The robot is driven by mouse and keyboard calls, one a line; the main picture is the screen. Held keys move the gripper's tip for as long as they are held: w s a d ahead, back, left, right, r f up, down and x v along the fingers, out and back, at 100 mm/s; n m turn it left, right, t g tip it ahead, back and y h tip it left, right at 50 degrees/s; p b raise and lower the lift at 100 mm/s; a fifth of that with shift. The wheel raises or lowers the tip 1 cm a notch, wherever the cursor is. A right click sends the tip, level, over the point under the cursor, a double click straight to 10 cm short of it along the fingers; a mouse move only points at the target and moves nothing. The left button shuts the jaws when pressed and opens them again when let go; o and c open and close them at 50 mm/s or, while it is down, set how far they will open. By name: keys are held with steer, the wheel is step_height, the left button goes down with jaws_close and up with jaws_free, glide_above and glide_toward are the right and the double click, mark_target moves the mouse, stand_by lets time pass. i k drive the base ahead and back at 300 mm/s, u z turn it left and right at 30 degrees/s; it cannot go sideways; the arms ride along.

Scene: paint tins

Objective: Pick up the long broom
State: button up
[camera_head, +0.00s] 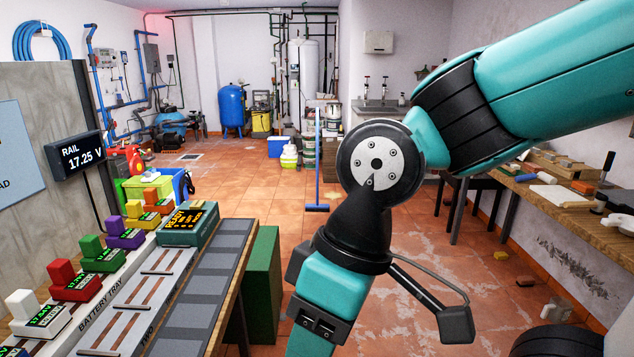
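A long broom (317,160) stands upright on the tiled floor in the middle distance, left of my arm in the head view. It has a thin blue handle and a dark, flat head (317,208) resting on the floor. It stands apart from my arm, well beyond it. My teal and black arm fills the right and centre foreground and runs down out of the bottom edge. My gripper is not in the picture, so its fingers and anything in them are hidden.
A bench with a battery tray (135,310) and coloured blocks stands at left, with a green cabinet (262,280) beside it. A wooden workbench (530,190) with tools runs along the right. White and green containers (289,155) stand near the broom. Open floor lies before the broom.

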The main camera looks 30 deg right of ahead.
mark_target(311, 207)
steer(key=z, duration=0.75)
steer(key=i, duration=1.75)
steer(key=z, duration=1)
steer(key=i, duration=2.2)
steer(key=u, duration=0.2)
steer(key=i, duration=2.15)
steer(key=u, duration=1.25)
steer(key=i, duration=1.15)
steer(key=u, duration=0.5)
